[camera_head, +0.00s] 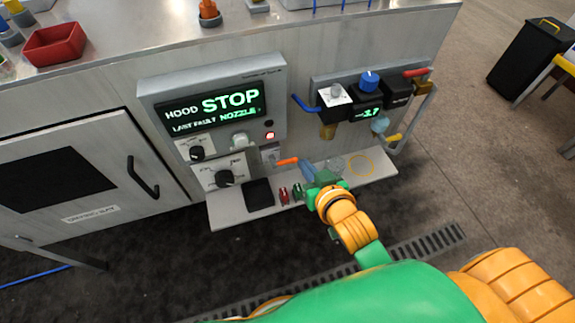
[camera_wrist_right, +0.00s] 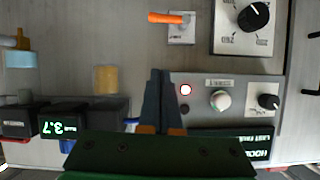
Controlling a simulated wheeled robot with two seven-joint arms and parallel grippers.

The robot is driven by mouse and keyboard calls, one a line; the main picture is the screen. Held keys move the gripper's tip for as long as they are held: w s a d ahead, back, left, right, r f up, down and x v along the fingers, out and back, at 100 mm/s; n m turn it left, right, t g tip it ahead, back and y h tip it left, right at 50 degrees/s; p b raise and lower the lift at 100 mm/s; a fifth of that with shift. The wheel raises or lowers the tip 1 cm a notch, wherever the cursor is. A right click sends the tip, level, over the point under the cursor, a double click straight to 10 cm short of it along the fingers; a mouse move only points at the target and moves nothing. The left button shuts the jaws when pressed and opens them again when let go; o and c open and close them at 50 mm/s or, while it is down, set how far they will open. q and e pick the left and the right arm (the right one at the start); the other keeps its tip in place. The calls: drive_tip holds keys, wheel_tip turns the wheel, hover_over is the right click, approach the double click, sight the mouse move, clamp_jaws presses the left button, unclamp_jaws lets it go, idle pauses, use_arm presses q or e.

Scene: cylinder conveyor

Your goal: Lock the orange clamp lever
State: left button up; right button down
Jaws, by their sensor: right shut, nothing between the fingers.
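The orange clamp lever (camera_head: 288,161) sits on a small grey plate (camera_head: 270,156) below the right end of the hood control box. Its handle lies roughly level and points right. In the right wrist view, which is turned upside down, the lever (camera_wrist_right: 166,18) is near the top with its handle pointing left. My right gripper (camera_head: 306,167) is just right of and slightly below the handle's tip in the head view. In the right wrist view its fingers (camera_wrist_right: 158,78) are closed together and empty, apart from the lever. My left gripper is not in view.
The hood box screen (camera_head: 212,108) reads STOP and last fault NOZZLE, with a red lamp lit. Knobs (camera_head: 225,178) are left of the lever. A low shelf (camera_head: 236,216) holds a black pad and small red and green items. A valve unit (camera_head: 367,101) is to the right.

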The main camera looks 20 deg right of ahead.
drive_tip(key=shift+d, duration=0.1)
drive_tip(key=w+f+b, duration=0.4)
drive_tip(key=w+f, duration=0.4)
drive_tip(key=shift+w+a+f, duration=0.15)
drive_tip(key=shift+a, duration=0.3)
